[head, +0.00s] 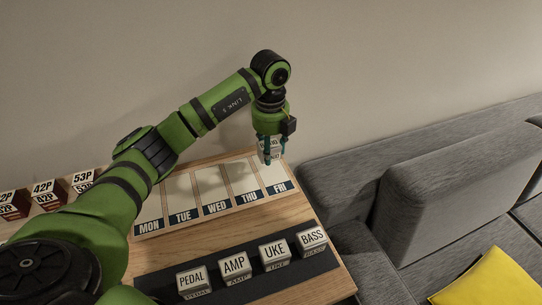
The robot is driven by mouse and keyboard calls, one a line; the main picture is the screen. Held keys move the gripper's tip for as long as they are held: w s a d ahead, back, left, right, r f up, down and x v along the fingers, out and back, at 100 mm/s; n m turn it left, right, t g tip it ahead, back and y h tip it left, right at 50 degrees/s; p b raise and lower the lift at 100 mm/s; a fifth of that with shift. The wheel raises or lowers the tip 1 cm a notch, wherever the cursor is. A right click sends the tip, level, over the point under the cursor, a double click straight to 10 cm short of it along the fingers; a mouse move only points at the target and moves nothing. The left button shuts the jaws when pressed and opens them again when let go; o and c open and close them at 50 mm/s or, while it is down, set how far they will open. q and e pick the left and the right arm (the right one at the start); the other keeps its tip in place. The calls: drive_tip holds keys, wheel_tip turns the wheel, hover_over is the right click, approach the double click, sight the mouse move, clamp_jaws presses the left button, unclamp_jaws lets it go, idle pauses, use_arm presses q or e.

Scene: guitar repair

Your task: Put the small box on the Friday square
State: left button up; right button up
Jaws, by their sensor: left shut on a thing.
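My left gripper (270,150) is at the far right end of the weekday board (196,183), over the upper part of the Friday square (277,175). It points down and is shut on a small pale box (269,147), mostly hidden by the fingers. I cannot tell whether the box touches the board. The board shows MON, TUE, WED, THU and FRI in white on dark labels along its near edge. My right gripper is not in view.
A dark strip with white blocks marked PEDAL (192,281), AMP (235,266), UKE (275,253) and BASS (312,239) lies in front of the board. Number-marked boxes (45,192) stand at left. A grey sofa (430,195) with a yellow cushion (485,280) is right of the table.

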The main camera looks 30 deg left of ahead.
use_arm(q)
drive_tip(key=shift+f, duration=1.7)
drive_tip(key=shift+d, duration=0.1)
drive_tip(key=shift+f, duration=0.2)
drive_tip(key=o, duration=1.2)
drive_tip(key=shift+r, duration=0.1)
wheel_tip(320, 180, up, 12)
drive_tip(key=shift+r, duration=0.1)
